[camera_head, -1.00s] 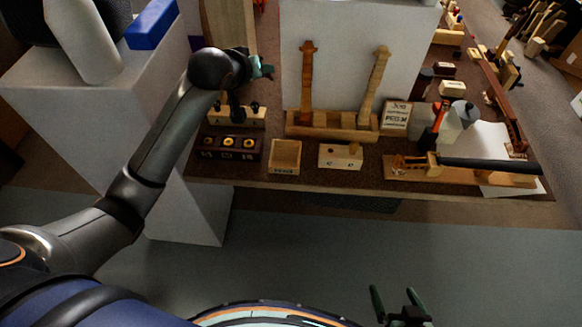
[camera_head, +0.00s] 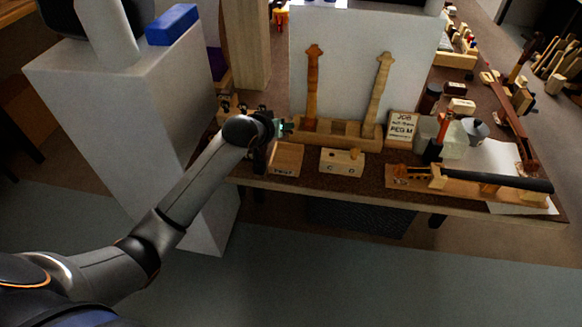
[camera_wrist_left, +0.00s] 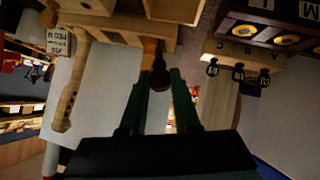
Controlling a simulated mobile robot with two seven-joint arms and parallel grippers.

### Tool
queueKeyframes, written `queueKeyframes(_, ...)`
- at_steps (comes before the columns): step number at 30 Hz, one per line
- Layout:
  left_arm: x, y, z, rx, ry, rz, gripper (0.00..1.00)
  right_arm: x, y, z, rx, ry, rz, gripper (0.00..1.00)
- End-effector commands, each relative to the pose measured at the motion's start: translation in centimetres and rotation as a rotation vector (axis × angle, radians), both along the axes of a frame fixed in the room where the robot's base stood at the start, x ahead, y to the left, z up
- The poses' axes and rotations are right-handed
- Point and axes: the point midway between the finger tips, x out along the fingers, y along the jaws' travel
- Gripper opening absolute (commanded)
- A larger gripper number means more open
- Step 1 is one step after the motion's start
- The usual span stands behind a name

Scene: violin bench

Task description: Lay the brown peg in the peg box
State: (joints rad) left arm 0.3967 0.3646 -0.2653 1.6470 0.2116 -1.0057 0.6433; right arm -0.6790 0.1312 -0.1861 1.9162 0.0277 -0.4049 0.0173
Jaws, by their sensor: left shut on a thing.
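My left gripper (camera_wrist_left: 158,95) is shut on the brown peg (camera_wrist_left: 160,76), a dark brown piece with a rounded head between the fingertips in the left wrist view. In the head view my left gripper (camera_head: 272,130) is above the bench's front left part, and the peg cannot be made out there. The peg box (camera_head: 286,158), a small open wooden box with a label on its front, stands just right of and below the gripper. Part of it shows at the top of the left wrist view (camera_wrist_left: 176,12). My right gripper is out of view.
A wooden stand (camera_head: 340,138) with two upright violin necks is behind the box. A light block with holes (camera_head: 342,162) stands to its right. A rack (camera_wrist_left: 240,52) holds black pegs, near a dark block with yellow rings (camera_wrist_left: 262,30).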

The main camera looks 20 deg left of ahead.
Motion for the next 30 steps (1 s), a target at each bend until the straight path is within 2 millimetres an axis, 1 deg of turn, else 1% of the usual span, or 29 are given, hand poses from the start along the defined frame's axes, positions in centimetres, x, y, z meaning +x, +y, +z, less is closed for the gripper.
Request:
queueKeyframes(3,0.0,0.1,-0.4,0.000,-0.001,0.000,0.00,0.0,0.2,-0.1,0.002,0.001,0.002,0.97)
queueKeyframes(14,0.1,0.1,-0.3,0.000,-0.001,0.000,0.00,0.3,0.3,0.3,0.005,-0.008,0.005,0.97)
queueKeyframes(24,1.4,0.0,-0.3,0.001,0.000,-0.001,0.00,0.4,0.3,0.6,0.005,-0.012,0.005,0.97)
queueKeyframes(30,1.5,-0.1,-0.3,0.001,-0.001,0.000,0.00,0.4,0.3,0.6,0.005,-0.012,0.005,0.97)
